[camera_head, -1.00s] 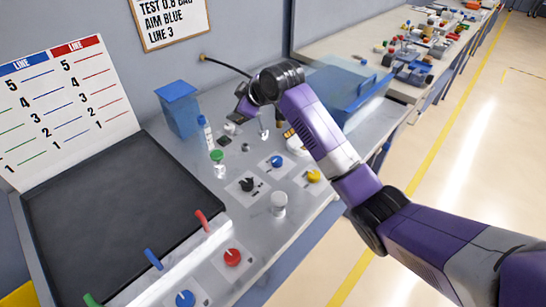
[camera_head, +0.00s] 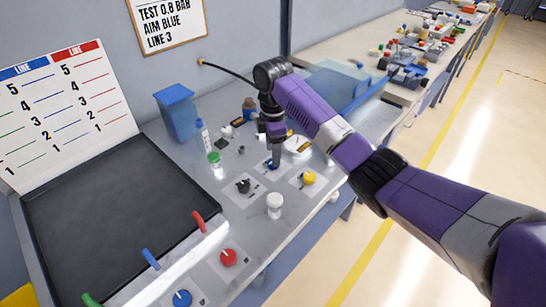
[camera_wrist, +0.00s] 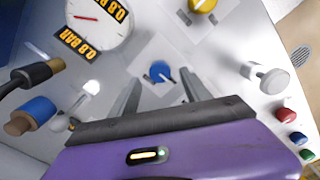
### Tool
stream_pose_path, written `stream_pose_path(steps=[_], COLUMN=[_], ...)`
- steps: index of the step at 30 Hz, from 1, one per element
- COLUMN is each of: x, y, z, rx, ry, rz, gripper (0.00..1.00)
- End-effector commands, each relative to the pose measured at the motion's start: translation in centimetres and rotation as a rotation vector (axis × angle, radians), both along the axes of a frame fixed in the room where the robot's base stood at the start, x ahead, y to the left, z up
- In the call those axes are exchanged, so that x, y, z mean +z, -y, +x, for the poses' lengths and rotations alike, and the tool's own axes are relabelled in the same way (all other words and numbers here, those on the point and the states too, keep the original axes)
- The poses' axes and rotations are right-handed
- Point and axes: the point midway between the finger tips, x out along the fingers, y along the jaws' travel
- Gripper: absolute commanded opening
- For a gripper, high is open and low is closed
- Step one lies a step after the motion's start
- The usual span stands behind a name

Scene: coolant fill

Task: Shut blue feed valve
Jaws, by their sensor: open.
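A small blue knob (camera_head: 271,166) with a pale pointer sits on a light square plate on the bench. In the wrist view the blue knob (camera_wrist: 160,71) lies ahead of my fingers, roughly centred between them. My gripper (camera_head: 275,155) points down over the knob, with its two fingers (camera_wrist: 162,88) spread apart and empty. I cannot tell whether a finger touches the knob. In the head view my gripper partly hides it.
A yellow knob (camera_head: 309,178), a black knob (camera_head: 243,186) and a white post (camera_head: 274,205) stand close by. A round gauge (camera_wrist: 97,22) is left of the knob in the wrist view. Another blue knob (camera_head: 183,298) and a red knob (camera_head: 228,258) are at the front.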

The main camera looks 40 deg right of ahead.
Motion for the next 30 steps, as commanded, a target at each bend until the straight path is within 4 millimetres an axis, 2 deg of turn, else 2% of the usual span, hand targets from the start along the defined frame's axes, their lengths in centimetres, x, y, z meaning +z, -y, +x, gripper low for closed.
stream_pose_path(steps=[3,7,17,20,26,30], x=[-1.6,-2.8,-3.3,-3.3,-3.3,-3.2], y=[0.0,0.0,0.0,0.0,0.0,0.0], z=[0.0,0.0,0.0,0.0,0.0,0.0], rx=[-0.001,-0.001,-0.001,-0.001,-0.001,-0.003], ry=[-0.001,0.000,0.002,0.002,0.002,0.001], rz=[0.000,0.000,-0.001,-0.001,-0.001,-0.001], gripper=[0.56,0.56,0.56,0.40,0.01,0.00])
